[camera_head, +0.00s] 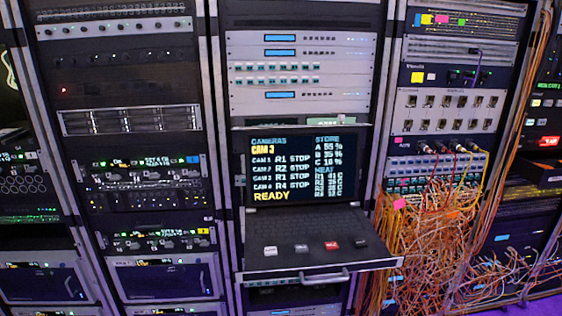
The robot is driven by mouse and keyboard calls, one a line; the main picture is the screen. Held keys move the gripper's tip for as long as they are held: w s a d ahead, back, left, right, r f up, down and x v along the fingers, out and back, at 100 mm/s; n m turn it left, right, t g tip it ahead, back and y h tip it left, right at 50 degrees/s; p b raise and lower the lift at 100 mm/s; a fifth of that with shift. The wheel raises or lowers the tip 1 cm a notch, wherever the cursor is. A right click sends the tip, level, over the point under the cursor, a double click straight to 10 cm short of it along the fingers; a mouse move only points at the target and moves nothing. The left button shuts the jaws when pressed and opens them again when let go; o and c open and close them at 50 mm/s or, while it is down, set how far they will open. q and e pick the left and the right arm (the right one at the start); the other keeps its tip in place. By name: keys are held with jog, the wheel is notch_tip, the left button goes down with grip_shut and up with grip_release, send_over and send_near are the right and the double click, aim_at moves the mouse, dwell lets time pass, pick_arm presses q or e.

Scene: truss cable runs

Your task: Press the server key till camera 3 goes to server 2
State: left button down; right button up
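A screen (305,170) stands at the back of a pulled-out drawer in the middle rack. It reads CAM 3 in yellow at the top. Below, the camera 3 row reads R1 STOP, and READY shows at the bottom. The keyboard drawer (300,225) below it carries a white key (271,251), a dark key (301,248), a red key (332,245) and another dark key (360,242) along its front. The key labels are too small to read, so I cannot tell which is the server key. Neither gripper is in view.
A handle (325,277) juts from the drawer's front edge. A thick tangle of orange cables (430,240) hangs at the right rack, close to the drawer's right side. Racks of equipment (155,170) stand at the left. The space above the keys looks clear.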

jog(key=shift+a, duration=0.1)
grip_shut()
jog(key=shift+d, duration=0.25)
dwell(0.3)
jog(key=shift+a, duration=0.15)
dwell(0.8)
